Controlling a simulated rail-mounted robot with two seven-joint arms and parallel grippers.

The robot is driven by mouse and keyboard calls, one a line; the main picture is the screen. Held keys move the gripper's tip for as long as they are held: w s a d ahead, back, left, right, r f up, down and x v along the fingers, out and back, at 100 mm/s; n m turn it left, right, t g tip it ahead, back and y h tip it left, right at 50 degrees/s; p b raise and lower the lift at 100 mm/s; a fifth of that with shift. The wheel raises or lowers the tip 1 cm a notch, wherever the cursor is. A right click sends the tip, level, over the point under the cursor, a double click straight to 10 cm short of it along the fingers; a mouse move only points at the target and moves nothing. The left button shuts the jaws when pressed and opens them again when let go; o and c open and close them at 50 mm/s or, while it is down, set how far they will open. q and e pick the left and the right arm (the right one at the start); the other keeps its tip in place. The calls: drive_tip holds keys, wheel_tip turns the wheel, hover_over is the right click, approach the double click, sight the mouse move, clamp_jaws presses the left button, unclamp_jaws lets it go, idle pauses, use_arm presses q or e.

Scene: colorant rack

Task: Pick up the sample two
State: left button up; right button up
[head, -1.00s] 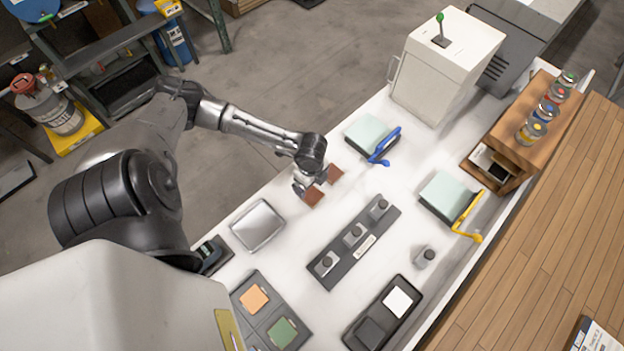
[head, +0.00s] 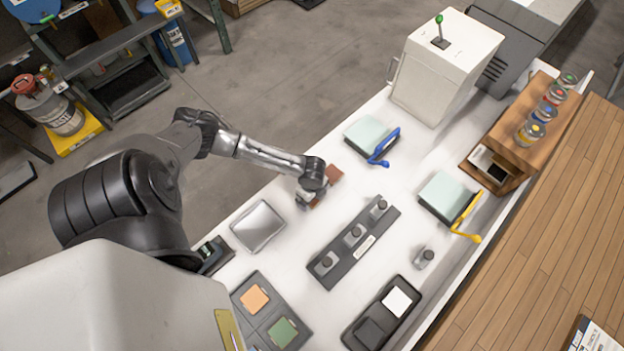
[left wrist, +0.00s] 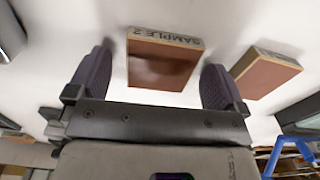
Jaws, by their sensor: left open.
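Sample two (left wrist: 160,68) is a reddish-brown block with "SAMPLE 2" printed on its pale edge. In the left wrist view it lies between the two dark fingers of my left gripper (left wrist: 158,57), with gaps to both. In the head view my left gripper (head: 309,196) is low over the white bench and hides most of this block; a brown corner (head: 317,201) shows. A second reddish-brown block (left wrist: 266,74) lies just outside the right finger in the wrist view; it also shows beyond the gripper in the head view (head: 334,174). My right gripper is not in view.
A blue-handled device (head: 372,136) stands beyond the blocks. A dark strip with several knobs (head: 353,243) lies to the right of the gripper. A silver tray (head: 258,227) is to its left. Bare white bench (head: 292,265) lies between tray and strip.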

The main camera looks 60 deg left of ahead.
use_arm(q)
drive_tip(key=shift+f, duration=0.1)
drive_tip(key=c, duration=1)
